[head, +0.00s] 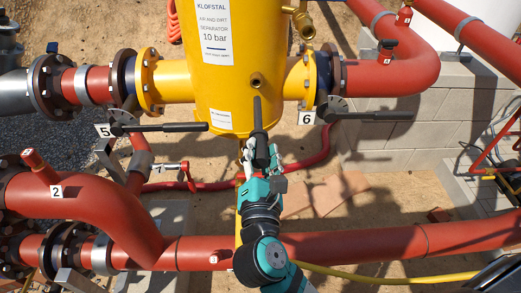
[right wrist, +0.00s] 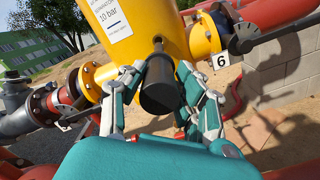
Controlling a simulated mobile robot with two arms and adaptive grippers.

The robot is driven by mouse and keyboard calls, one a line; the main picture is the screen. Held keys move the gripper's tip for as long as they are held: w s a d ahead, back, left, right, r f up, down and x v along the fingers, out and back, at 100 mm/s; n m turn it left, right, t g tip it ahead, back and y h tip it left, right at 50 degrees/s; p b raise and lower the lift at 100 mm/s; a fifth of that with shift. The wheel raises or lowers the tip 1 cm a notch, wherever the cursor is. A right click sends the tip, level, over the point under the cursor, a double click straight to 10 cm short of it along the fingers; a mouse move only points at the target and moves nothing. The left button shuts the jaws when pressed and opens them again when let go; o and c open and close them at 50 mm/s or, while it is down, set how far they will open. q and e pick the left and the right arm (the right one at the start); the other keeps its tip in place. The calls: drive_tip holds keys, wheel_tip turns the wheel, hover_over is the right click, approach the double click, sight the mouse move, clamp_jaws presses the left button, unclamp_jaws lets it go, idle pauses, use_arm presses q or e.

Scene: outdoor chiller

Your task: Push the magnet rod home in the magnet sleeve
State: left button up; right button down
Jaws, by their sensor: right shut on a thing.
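The yellow separator (head: 208,75) stands upright in the middle. A small round port, which looks like the magnet sleeve (head: 257,80), is on its front, with its dark opening visible. My right gripper (head: 260,161) is shut on the black magnet rod (head: 257,112), below the port in the head view. The rod's thin end points up toward the opening, with a small gap below it in that view. In the right wrist view the rod's thick black handle (right wrist: 159,92) sits between the fingers, and its thin end overlaps the port, hiding it partly. My left gripper is not in view.
Black valve levers flank the separator at tag 5 (head: 170,127) and tag 6 (head: 370,115). A red pipe (head: 350,245) runs across below my right arm. A grey block wall (head: 400,135) stands at right. Sandy ground lies below.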

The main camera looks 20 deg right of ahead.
sight(259, 133)
drive_tip(key=shift+w+d+r+p, duration=0.1)
drive_tip(key=shift+w+r+p, duration=0.05)
drive_tip(key=shift+w, duration=0.25)
drive_tip(key=shift+w+d+r+p, duration=0.1)
drive_tip(key=shift+w+p, duration=0.05)
drive_tip(key=shift+w, duration=0.25)
drive_tip(key=p+x, duration=0.1)
drive_tip(key=x, duration=0.2)
drive_tip(key=shift+f, duration=0.15)
drive_tip(key=shift+w+d, duration=0.1)
drive_tip(key=shift+w, duration=0.2)
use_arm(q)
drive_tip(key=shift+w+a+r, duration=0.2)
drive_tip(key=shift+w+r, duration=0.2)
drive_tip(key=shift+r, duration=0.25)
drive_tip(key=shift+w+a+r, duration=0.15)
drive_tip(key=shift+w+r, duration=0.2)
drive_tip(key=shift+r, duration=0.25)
use_arm(e)
drive_tip(key=shift+w+f, duration=0.1)
drive_tip(key=shift+w, duration=0.1)
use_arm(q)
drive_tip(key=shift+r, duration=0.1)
use_arm(e)
drive_tip(key=shift+p, duration=0.45)
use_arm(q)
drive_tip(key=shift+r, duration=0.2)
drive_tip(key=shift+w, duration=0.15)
use_arm(e)
drive_tip(key=shift+w, duration=0.1)
